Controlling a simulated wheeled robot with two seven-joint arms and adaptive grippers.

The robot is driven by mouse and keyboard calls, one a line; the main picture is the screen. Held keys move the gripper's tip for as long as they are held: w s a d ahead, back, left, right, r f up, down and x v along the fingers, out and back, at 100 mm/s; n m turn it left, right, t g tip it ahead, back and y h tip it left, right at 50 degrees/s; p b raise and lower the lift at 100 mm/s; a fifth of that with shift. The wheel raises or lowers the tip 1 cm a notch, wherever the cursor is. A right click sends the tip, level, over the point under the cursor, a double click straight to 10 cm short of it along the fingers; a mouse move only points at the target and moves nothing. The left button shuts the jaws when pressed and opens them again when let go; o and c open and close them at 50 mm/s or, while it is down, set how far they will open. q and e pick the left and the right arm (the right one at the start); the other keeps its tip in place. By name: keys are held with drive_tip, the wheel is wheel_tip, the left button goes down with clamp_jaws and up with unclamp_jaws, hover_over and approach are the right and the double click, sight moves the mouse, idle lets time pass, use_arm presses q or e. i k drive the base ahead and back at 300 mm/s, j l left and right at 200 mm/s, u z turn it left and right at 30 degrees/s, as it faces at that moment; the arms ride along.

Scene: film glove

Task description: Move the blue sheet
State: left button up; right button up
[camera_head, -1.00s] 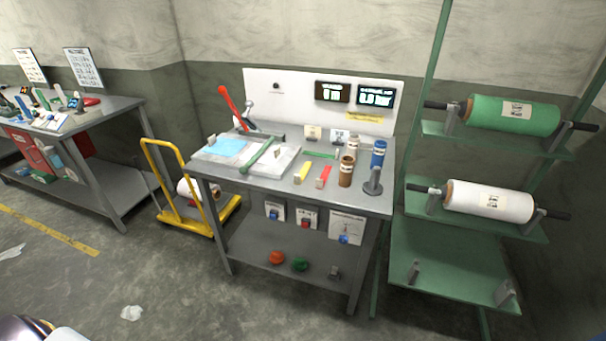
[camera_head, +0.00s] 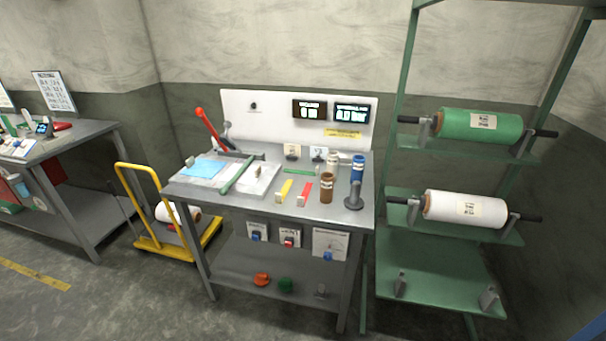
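The blue sheet (camera_head: 203,168) is a light blue flat piece. It lies on a pale plate at the left end of the grey workbench (camera_head: 270,208). A small upright block (camera_head: 190,161) stands at its left edge. A green bar (camera_head: 238,174) lies to its right, between it and a white block (camera_head: 260,180). A long red-handled lever (camera_head: 208,128) rises behind it. Neither of my grippers is in view.
Brown, white and blue cylinders stand at the bench's right end. A green rack (camera_head: 440,245) with green and white film rolls is at right. A yellow cart (camera_head: 150,240) stands left of the bench, then another table (camera_head: 60,150). Floor in front is clear.

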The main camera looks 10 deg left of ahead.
sight(202, 168)
drive_tip(key=u, duration=1.25)
